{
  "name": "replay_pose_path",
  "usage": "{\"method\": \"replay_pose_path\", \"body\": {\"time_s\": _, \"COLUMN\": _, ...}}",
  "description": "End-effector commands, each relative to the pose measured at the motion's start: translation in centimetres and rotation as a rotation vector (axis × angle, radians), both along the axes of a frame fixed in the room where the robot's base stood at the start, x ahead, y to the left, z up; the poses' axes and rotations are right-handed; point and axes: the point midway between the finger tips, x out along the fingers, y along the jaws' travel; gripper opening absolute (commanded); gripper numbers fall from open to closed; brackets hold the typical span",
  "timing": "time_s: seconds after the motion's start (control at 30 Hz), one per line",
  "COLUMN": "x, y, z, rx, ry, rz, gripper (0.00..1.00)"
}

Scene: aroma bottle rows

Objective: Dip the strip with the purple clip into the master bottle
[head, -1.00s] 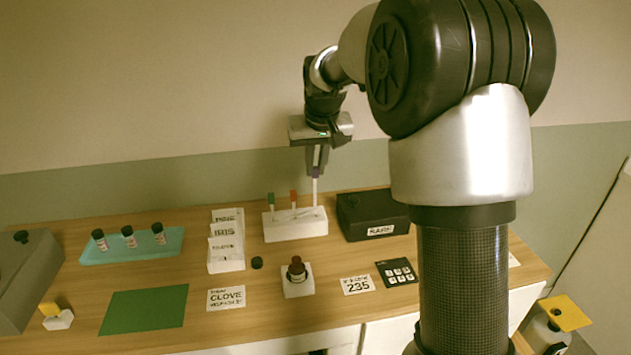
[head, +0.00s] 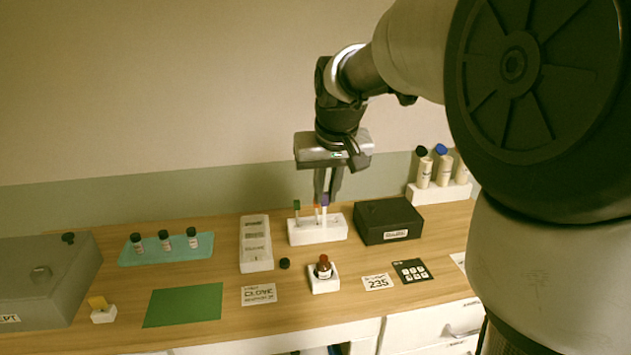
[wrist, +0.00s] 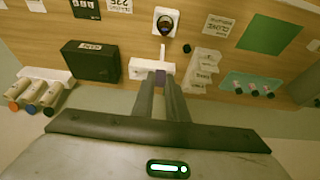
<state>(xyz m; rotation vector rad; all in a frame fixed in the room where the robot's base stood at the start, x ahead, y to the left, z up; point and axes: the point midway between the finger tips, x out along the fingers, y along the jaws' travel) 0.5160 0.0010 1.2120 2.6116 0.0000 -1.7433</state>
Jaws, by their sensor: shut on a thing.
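My gripper (head: 326,192) points down and is shut on the purple clip (head: 324,201), which also shows between the fingers in the wrist view (wrist: 160,76). A white strip (wrist: 163,51) extends from the clip. In the wrist view its end shows against the wood beyond the white strip rack (head: 318,236). In the head view it overlaps the rack. The green clip (head: 296,205) and red clip (head: 317,209) stand at the rack. A brown bottle (head: 323,268), probably the master bottle, sits upright in a white holder in front of the rack, apart from the strip.
A black cap (head: 284,263) lies left of the bottle. A black box (head: 389,221) stands right of the rack, a white sectioned tray (head: 256,262) left of it. Cards (head: 378,282) and a green mat (head: 183,305) lie in front. Capped bottles (head: 441,165) stand at the back right.

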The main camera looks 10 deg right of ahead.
Motion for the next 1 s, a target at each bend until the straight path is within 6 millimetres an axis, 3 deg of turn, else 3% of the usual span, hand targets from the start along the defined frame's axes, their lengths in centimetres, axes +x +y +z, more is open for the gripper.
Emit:
{"method": "replay_pose_path", "body": {"time_s": 0.57, "x": -0.4, "y": 0.0, "z": -0.2, "rx": 0.000, "ry": 0.000, "rz": -0.001, "gripper": 0.00}}
{"method": "replay_pose_path", "body": {"time_s": 1.0, "x": -0.4, "y": 0.0, "z": -2.7, "rx": 0.000, "ry": -0.001, "rz": -0.001, "gripper": 0.00}}
